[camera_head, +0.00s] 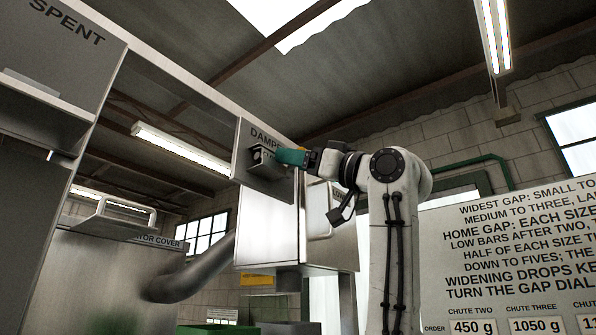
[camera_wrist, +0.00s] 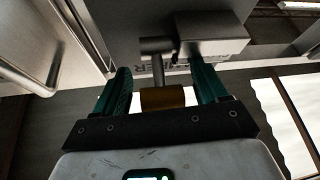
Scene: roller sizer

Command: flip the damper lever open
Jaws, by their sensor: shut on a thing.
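The damper panel (camera_head: 250,172) stands high in the middle of the head view, its label partly covered. A lever with a grey metal stem and an orange-brown grip (camera_wrist: 162,98) shows in the wrist view, its stem running up to a pivot beside a grey block (camera_wrist: 210,28). In the head view my gripper (camera_head: 290,156) reaches the panel from the right and hides most of the lever.
A pale metal cabinet (camera_head: 268,235) stands below the panel. A round duct (camera_head: 195,270) runs at the left, near a cover with a handle (camera_head: 115,225). A large lettered board (camera_head: 500,250) fills the lower right. A bar handle (camera_wrist: 30,80) shows left in the wrist view.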

